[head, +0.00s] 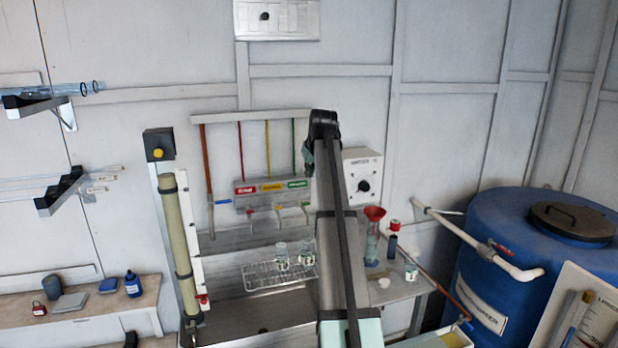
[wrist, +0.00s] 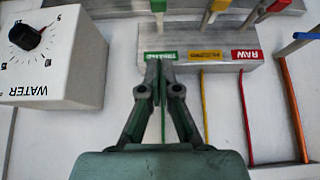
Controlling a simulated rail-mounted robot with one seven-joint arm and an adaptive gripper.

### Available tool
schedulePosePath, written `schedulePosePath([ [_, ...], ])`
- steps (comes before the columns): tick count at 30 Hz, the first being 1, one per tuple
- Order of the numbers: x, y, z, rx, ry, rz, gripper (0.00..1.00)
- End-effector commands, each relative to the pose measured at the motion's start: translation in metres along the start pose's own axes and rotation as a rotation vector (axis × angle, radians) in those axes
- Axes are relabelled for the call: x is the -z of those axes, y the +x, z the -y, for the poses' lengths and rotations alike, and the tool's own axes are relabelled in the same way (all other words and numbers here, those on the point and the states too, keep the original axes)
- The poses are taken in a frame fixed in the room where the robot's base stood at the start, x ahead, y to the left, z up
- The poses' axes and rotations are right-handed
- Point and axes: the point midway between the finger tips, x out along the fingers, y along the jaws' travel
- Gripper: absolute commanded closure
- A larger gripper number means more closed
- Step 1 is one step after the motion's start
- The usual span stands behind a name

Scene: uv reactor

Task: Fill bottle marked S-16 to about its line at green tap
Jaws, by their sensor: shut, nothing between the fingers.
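My gripper (wrist: 160,58) is shut and empty in the wrist view, with its fingertips in front of the green label (wrist: 161,56) on the tap block. The wrist view is upside down. The green tap (wrist: 158,6) shows at its top edge, beyond the fingertips. In the head view the green label (head: 298,184) is just left of my arm, which largely hides my gripper. Two small clear bottles (head: 282,256) (head: 307,252) stand on the wire rack (head: 262,280) below the taps. Another small bottle (head: 411,271) stands on the right side table. Their markings are too small to read.
Yellow (wrist: 218,6) and red (wrist: 278,6) taps sit beside the green one. The WATER dial box (wrist: 50,58) is close to my gripper. A large blue tank (head: 500,240) fills the right.

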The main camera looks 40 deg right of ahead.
Motion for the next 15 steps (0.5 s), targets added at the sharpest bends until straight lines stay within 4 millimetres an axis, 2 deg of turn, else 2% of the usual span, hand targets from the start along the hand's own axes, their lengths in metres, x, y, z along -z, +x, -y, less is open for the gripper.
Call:
schedulePosePath([
  [13,0.001,0.082,0.000,0.000,0.000,0.003,1.00],
  [15,-0.008,0.089,0.000,0.000,0.001,0.002,1.00],
])
